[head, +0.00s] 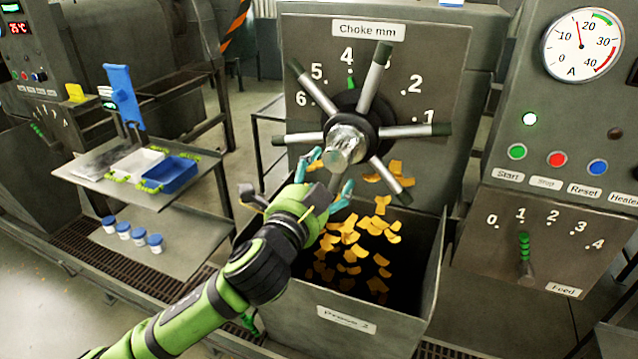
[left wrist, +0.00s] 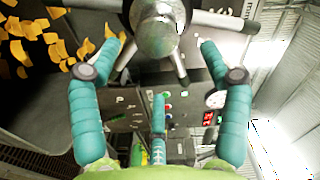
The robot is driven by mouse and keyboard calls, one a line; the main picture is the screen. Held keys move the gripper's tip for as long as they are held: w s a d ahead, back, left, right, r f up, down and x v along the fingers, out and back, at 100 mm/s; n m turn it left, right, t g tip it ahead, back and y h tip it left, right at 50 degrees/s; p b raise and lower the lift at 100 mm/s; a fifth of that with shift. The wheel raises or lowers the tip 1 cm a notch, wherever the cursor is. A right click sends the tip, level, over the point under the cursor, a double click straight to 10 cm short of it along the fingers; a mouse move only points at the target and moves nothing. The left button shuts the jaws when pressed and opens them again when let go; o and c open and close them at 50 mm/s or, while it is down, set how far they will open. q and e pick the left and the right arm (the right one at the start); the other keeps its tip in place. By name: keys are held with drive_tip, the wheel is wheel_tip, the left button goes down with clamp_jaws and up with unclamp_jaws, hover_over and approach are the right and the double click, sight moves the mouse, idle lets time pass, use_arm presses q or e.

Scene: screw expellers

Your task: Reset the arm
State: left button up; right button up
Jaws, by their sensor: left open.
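My left arm (head: 262,265) reaches up from the lower left in the head view. My left gripper (head: 328,180) is open, with its teal fingers spread just below the silver hub (head: 344,147) of the choke handwheel. In the left wrist view the open fingers (left wrist: 160,55) stand to either side below the hub (left wrist: 158,35), with a third finger in the middle. I see nothing held between them. Whether a fingertip touches the wheel cannot be told. My right gripper is not in view.
The handwheel's spokes (head: 372,82) stick out around the hub. Below is an open bin (head: 375,325) with orange flakes (head: 345,235). A control panel (head: 560,160) with buttons and a feed lever (head: 525,250) stands right. A tray table (head: 95,165) with several jars stands left.

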use_arm(q)
drive_tip(key=shift+v, duration=0.95)
